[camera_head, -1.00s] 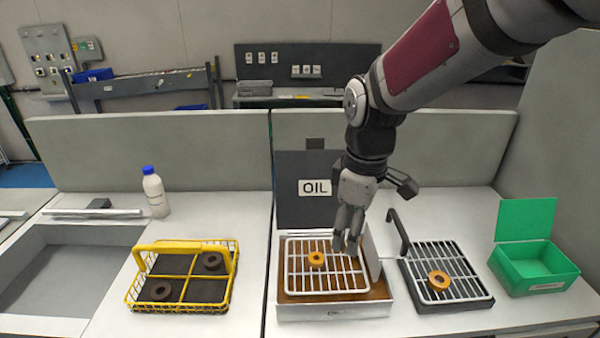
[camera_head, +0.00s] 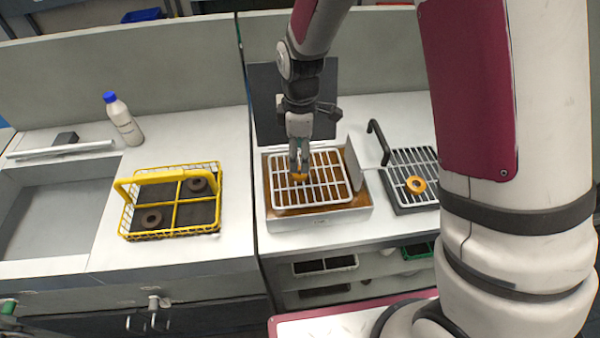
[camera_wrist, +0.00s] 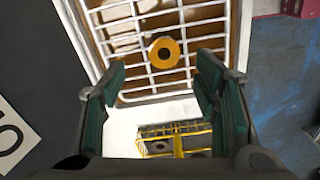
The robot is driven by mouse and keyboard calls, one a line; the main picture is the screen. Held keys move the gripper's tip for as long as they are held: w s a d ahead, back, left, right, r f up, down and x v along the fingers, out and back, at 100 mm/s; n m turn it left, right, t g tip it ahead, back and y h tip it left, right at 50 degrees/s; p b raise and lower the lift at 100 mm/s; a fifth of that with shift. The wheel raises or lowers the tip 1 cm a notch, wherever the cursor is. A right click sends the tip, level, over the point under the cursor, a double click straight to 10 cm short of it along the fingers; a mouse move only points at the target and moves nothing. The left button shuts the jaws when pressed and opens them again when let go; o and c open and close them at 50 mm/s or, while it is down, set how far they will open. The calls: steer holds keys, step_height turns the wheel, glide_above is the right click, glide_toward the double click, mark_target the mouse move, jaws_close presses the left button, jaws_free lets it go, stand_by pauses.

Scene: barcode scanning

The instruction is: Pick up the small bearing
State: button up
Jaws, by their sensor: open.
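A small orange bearing (camera_head: 299,177) lies on the white wire rack (camera_head: 340,181) over the brown bath of the oil box. In the wrist view the bearing (camera_wrist: 175,50) shows as a ring with a dark hole, beyond and between my fingertips. My gripper (camera_head: 298,167) is open, pointing down over the rack, just above the bearing and partly in front of it in the head view. Its two dark green fingers (camera_wrist: 163,67) are apart, with nothing between them. A larger-looking orange bearing (camera_head: 416,185) lies on the dark-framed rack to the right.
A yellow wire basket (camera_head: 220,196) with two dark rings stands on the left. A white bottle with a blue cap (camera_head: 122,120) stands behind it. The black lid (camera_head: 270,110) stands up behind the oil box. My arm covers the right side of the head view.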

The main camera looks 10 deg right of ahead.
mark_target(300, 174)
steer(key=shift+s+f+p, duration=0.2)
steer(key=shift+f+p, duration=0.2)
steer(key=shift+f, duration=0.8)
steer(key=shift+s+f+p, duration=0.15)
steer(key=shift+f+p, duration=0.2)
steer(key=shift+f, duration=0.8)
steer(key=shift+w+a+f, duration=0.1)
steer(key=shift+f, duration=0.35)
jaws_close()
steer(key=shift+r, duration=0.1)
